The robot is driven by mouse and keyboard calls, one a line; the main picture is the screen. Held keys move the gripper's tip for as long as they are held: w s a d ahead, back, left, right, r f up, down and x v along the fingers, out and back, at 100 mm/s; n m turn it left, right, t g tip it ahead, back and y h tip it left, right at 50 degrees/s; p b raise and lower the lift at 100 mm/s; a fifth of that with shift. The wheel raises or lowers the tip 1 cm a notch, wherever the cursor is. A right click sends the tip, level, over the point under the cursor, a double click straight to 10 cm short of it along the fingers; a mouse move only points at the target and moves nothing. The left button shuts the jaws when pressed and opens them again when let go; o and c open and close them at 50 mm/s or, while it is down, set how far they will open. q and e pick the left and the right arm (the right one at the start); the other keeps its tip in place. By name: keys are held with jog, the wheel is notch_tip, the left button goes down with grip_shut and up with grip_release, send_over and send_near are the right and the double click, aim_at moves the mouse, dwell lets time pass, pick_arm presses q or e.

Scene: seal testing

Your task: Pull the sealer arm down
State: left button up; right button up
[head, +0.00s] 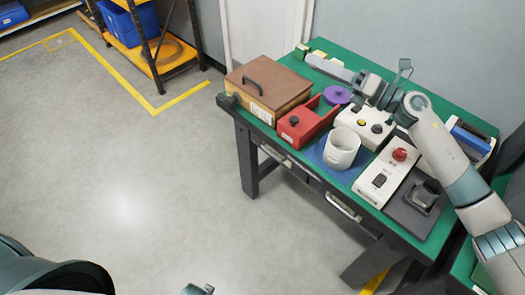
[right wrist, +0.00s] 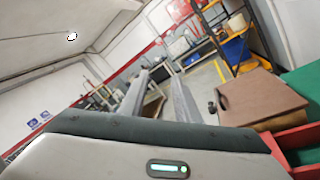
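My right gripper (head: 330,67) reaches over the back of the green table, with its long grey fingers pointing to the left. In the right wrist view its two fingers (right wrist: 160,75) stand apart with nothing between them. A white unit (head: 376,188) has a red button and a black switch. I cannot tell for sure which device bears the sealer arm. My right gripper touches none of them visibly.
A brown box (head: 268,78) with a handle stands left of the red device; it also shows in the right wrist view (right wrist: 240,97). A white mug (head: 341,148), a purple disc (head: 337,94) and a white knobbed box (head: 350,118) crowd the table. The floor (head: 120,200) is clear.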

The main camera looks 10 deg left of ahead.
jog(key=w+d+f+n+g+h, duration=0.1)
jog(key=w+d+n+g+h, duration=0.3)
jog(key=d, duration=0.4)
jog(key=w+d+f+n+g+h, duration=0.1)
jog(key=d+n+h, duration=0.3)
jog(key=d+h, duration=0.3)
pick_arm(q)
jog(key=s+a+f+g, duration=0.1)
jog(key=s+a+f, duration=0.2)
jog(key=s+f, duration=0.9)
jog(key=s, duration=0.3)
jog(key=shift+s+f, duration=0.2)
jog(key=shift+f, duration=0.05)
pick_arm(e)
jog(key=s+d+r+g+h, duration=0.1)
jog(key=d+r+h, duration=0.2)
jog(key=d, duration=1.1)
jog(key=s+d+r+m+h, duration=0.1)
jog(key=d+r+h, duration=0.3)
jog(key=d+r, duration=0.4)
jog(key=s+d, duration=0.1)
jog(key=d, duration=0.5)
jog(key=shift+d+r+m+g, duration=0.25)
jog(key=shift+m+g, duration=0.05)
jog(key=shift+g, duration=0.1)
jog(key=shift+f, duration=0.1)
